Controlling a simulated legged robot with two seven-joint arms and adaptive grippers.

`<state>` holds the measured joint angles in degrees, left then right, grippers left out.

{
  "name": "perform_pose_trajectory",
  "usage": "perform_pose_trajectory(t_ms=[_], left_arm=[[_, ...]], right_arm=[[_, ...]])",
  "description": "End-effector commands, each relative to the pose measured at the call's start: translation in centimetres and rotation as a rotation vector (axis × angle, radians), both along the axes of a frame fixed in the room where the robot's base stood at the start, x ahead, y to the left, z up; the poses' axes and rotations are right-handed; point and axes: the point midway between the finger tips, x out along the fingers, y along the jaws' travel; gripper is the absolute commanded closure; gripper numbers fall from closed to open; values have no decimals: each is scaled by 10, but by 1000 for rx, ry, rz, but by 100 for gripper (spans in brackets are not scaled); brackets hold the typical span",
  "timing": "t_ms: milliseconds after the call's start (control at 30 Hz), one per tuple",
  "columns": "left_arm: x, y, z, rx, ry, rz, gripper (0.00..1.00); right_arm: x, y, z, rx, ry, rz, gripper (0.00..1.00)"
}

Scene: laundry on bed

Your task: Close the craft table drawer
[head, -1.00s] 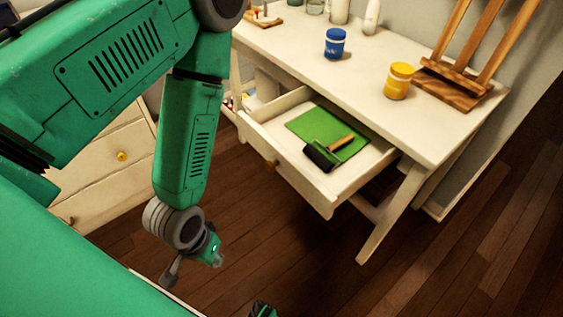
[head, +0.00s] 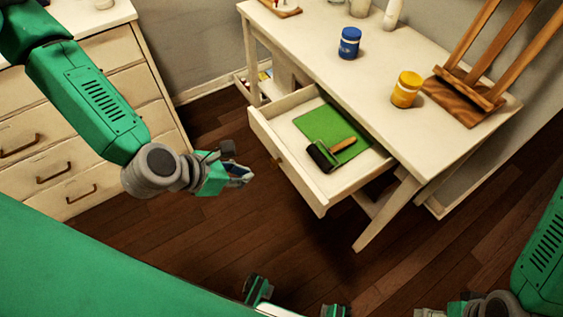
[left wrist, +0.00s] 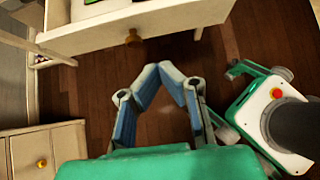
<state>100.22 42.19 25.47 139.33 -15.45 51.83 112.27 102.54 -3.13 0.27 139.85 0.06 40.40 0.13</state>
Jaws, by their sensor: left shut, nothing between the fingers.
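The craft table (head: 440,125) is white, and its drawer (head: 301,184) is pulled out toward me. A green sheet (head: 322,125) and a brayer roller with a wooden handle (head: 341,146) lie inside. The drawer's round knob also shows in the left wrist view (left wrist: 133,38), above my fingertips. My left gripper (head: 245,174) is shut and empty, left of the drawer front and apart from it. It also shows in the left wrist view (left wrist: 160,68) with its fingertips together. My right gripper (head: 432,312) is at the bottom right, mostly cut off by the frame edge.
A blue jar (head: 349,43), a yellow jar (head: 406,90) and a wooden easel (head: 468,90) stand on the tabletop. A white dresser (head: 90,125) stands at the left. Dark wooden floor (head: 300,245) is open in front of the drawer.

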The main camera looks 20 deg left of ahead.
Motion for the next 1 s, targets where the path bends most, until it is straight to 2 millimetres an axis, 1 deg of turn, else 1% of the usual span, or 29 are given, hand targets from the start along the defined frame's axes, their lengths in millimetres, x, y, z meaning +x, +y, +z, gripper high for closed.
perform_pose_trajectory(t_ms=[133,300,467,533,700,833,1000], left_arm=[[12,-11,-19,3,0,-6,100],[33,-27,-46,6,-1,-8,100],[51,-42,-68,5,-1,-8,100],[61,-50,-67,4,-6,-10,100],[77,-61,-67,4,-3,-7,100],[82,-65,-67,4,-1,-6,100],[83,-66,-67,3,0,-4,100]], right_arm=[[-1,0,-5,0,1,0,25],[-1,0,-10,0,1,0,25],[0,0,-13,0,1,0,25],[0,0,-12,0,1,0,25],[0,0,-12,0,1,0,25],[0,0,-11,0,0,0,25],[0,0,-11,0,0,0,25]])
